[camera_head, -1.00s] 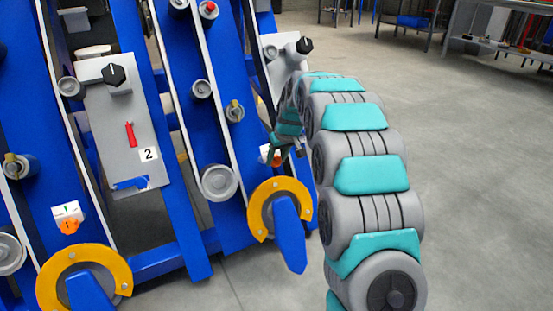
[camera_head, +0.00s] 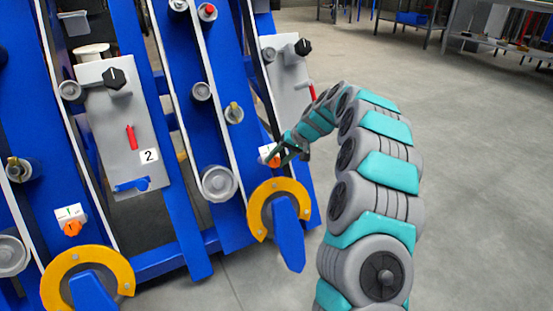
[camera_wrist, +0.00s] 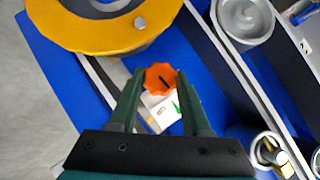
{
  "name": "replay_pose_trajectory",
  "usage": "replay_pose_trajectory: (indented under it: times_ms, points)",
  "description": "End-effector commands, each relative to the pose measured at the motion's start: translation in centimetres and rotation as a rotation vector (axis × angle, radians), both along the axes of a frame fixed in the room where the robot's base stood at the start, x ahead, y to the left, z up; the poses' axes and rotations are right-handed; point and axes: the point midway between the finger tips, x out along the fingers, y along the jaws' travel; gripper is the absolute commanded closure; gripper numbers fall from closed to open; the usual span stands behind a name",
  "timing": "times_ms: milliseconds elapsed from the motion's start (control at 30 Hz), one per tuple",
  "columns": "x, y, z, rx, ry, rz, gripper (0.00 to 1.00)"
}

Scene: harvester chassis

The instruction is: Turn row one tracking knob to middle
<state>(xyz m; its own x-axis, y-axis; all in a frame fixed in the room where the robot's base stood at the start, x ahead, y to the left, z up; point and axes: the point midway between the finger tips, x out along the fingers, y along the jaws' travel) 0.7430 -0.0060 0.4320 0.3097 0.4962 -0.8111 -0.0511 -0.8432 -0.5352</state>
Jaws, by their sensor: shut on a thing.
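The orange tracking knob (camera_wrist: 160,79) sits on a white plate (camera_wrist: 158,106) with a green mark, on the blue row frame. In the wrist view its dark pointer line slants toward the lower right. My gripper (camera_wrist: 159,78) has one dark green finger on each side of the knob and is shut on it. In the head view my gripper (camera_head: 274,156) reaches in from the right to the white plate (camera_head: 267,151) on the rightmost row; the fingers partly hide the orange knob there.
A yellow ring (camera_head: 264,224) with a blue arm lies just below the knob. A grey roller (camera_head: 219,183) is to its left. Row 2 has a similar orange knob (camera_head: 72,228) and a grey panel (camera_head: 127,140) marked 2. The floor at right is open.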

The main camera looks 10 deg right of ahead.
Motion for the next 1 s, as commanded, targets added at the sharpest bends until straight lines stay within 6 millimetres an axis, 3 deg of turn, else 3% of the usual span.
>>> replay_pose_trajectory:
  times_ms: [767,800,1000]
  points:
    - [0.02,-0.15,-0.02,0.099,0.030,-0.061,1.00]
    - [0.02,-0.15,-0.02,0.099,0.030,-0.061,0.50]
    - [0.02,-0.13,-0.05,0.098,0.031,-0.061,0.27]
